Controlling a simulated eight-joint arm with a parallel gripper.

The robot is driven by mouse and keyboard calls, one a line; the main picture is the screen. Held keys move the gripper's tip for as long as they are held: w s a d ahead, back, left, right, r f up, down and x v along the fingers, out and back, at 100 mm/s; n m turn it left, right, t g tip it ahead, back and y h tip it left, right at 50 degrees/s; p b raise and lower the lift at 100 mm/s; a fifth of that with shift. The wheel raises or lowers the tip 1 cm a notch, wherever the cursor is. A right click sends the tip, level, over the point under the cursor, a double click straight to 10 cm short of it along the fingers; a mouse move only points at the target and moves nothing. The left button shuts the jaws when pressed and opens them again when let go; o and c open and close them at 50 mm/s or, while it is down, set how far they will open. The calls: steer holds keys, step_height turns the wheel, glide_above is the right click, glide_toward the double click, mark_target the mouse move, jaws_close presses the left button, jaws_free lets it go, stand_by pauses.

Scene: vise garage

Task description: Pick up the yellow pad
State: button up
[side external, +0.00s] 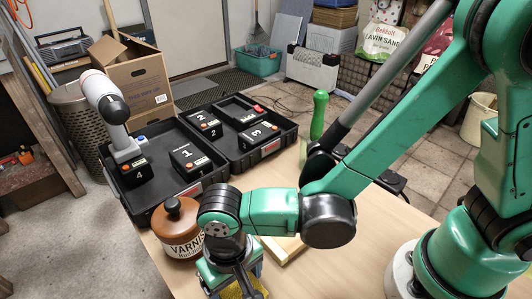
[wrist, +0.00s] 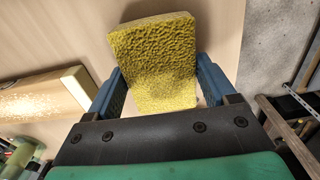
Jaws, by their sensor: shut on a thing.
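The yellow pad (wrist: 152,50) is a rough, sponge-like block in the middle of the wrist view. My gripper (wrist: 155,88) has its two blue fingers on either side of the pad and is shut on it. In the side external view my gripper (side external: 235,282) is low at the bottom edge, and only a small part of the yellow pad (side external: 232,293) shows beneath it. The wooden table (side external: 345,262) lies under the pad. I cannot tell whether the pad touches the table.
A brown varnish jar (side external: 180,228) stands close beside my gripper. A pale wooden board (side external: 284,247) lies near it; this board also shows in the wrist view (wrist: 40,98). A black tray (side external: 152,202) holds numbered boxes farther back. A green-handled tool (side external: 319,115) stands upright behind my arm.

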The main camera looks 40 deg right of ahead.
mark_target(236, 284)
step_height(236, 284, up, 20)
stand_by(0.5)
steer(key=shift+f, duration=0.1)
